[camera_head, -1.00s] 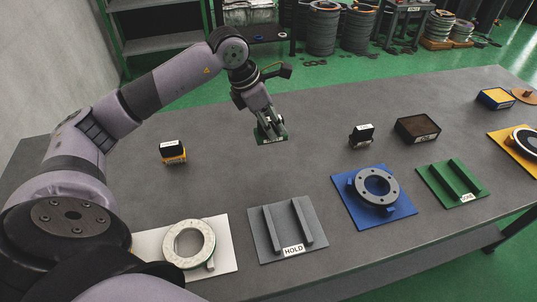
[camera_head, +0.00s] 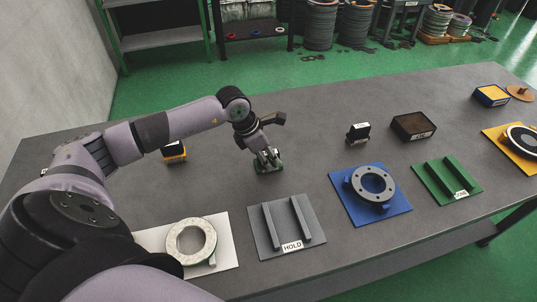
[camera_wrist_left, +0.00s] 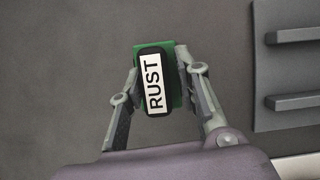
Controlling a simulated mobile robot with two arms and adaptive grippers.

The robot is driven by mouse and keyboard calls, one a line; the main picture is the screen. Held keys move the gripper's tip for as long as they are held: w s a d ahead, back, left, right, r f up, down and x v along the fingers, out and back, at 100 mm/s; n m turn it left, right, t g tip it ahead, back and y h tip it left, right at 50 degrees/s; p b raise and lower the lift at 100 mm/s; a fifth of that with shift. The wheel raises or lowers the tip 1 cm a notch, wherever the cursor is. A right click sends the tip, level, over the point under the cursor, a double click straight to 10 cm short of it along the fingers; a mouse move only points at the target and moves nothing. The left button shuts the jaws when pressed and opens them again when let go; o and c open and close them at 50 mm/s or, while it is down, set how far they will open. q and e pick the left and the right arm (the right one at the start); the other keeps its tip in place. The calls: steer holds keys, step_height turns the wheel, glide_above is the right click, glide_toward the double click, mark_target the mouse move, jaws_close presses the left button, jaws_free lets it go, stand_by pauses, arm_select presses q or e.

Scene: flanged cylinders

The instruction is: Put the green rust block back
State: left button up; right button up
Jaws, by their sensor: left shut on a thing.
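The green rust block (camera_head: 268,168) is in my left gripper (camera_head: 267,157), at or just above the table behind the grey HOLD plate; I cannot tell if it touches. In the left wrist view the block (camera_wrist_left: 140,84) has a black top with a white RUST label, and green shows at its edges. Both fingers of my left gripper (camera_wrist_left: 155,95) press on its sides. My right gripper is not in view.
The grey HOLD plate (camera_head: 269,242) with two rails stands in front. A white plate (camera_head: 224,250) with a flanged ring is left of it. A blue plate (camera_head: 396,213) with a grey flange and a green railed plate (camera_head: 421,167) are right. A yellow-black block (camera_head: 174,153) is partly behind my arm.

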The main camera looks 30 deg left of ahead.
arm_select(q)
steer(key=o, duration=0.7)
steer(key=shift+c, duration=0.2)
steer(key=o, duration=0.5)
steer(key=shift+c, duration=0.2)
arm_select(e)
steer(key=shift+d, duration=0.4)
arm_select(q)
steer(key=b+v, duration=0.3)
steer(key=v, duration=0.9)
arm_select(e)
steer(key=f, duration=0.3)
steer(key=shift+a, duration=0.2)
